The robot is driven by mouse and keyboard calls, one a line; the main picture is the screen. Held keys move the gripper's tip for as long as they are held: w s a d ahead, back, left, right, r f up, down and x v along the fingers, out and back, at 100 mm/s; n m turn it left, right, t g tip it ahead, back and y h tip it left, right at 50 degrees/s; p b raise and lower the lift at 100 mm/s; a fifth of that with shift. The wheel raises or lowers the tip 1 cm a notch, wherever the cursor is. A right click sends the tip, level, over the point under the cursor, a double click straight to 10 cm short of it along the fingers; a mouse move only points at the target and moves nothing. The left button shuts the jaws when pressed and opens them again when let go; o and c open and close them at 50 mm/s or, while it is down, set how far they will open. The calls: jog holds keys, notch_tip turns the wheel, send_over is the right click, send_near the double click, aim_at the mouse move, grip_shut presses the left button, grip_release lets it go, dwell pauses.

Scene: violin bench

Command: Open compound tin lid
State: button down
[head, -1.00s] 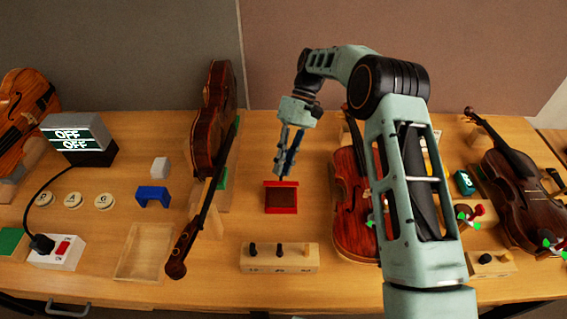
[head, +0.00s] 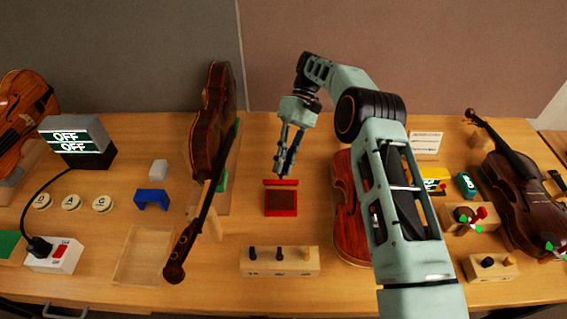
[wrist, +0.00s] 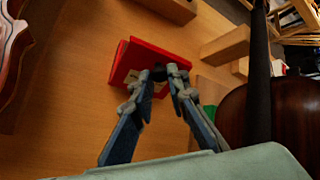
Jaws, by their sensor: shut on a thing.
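The compound tin (head: 281,212) is a small red box in the middle of the bench, with its dark brown inside showing in the head view. Its red lid (head: 281,182) stands raised along the tin's far edge, seen nearly edge-on. My gripper (head: 280,170) points down at the lid from behind. In the wrist view the lid (wrist: 135,62) is a red panel, and my gripper (wrist: 163,73) has its fingertips close together on a small dark piece at the lid. The fingers hide part of this hold.
A violin (head: 214,130) stands on its side left of the tin, and another violin (head: 350,215) lies close on the right, partly behind my arm. A wooden block with pegs (head: 279,261) stands in front. Bare bench lies between the tin and block.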

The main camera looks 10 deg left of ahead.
jog(key=c, duration=1.9)
grip_release()
jog(key=shift+s+d+r+t, duration=0.1)
jog(key=shift+s+t, duration=0.1)
jog(key=shift+t, duration=0.2)
